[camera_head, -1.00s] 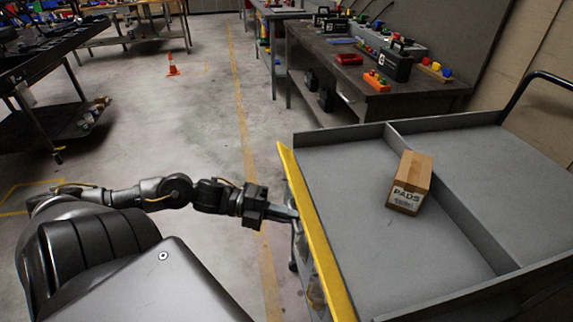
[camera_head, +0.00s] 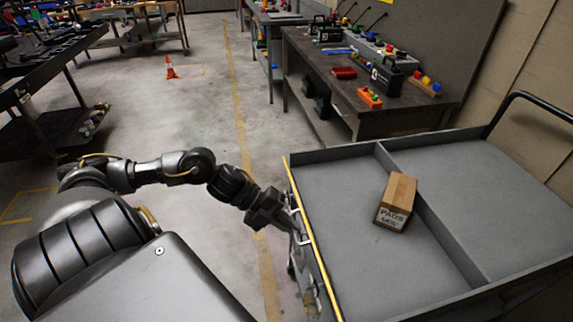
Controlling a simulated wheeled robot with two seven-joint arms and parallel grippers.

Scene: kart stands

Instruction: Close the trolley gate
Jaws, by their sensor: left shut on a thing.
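The grey trolley (camera_head: 345,215) stands at the right, with a divider splitting its top into two compartments. Its gate, a yellow-edged panel (camera_head: 318,257), runs along the trolley's left side. Only a thin yellow edge shows from above, so the gate looks close to upright. My left gripper (camera_head: 292,225) is at the outer face of the gate, shut on it beside a small metal handle. The fingertips are small and partly hidden, so the exact hold is unclear. My right gripper is out of view.
A cardboard box (camera_head: 397,195) labelled PADS lies in the left compartment against the divider. A workbench (camera_head: 345,105) with toolboxes stands behind the trolley. A black cart (camera_head: 50,125) is at the left. An orange cone (camera_head: 170,70) stands on the otherwise clear floor.

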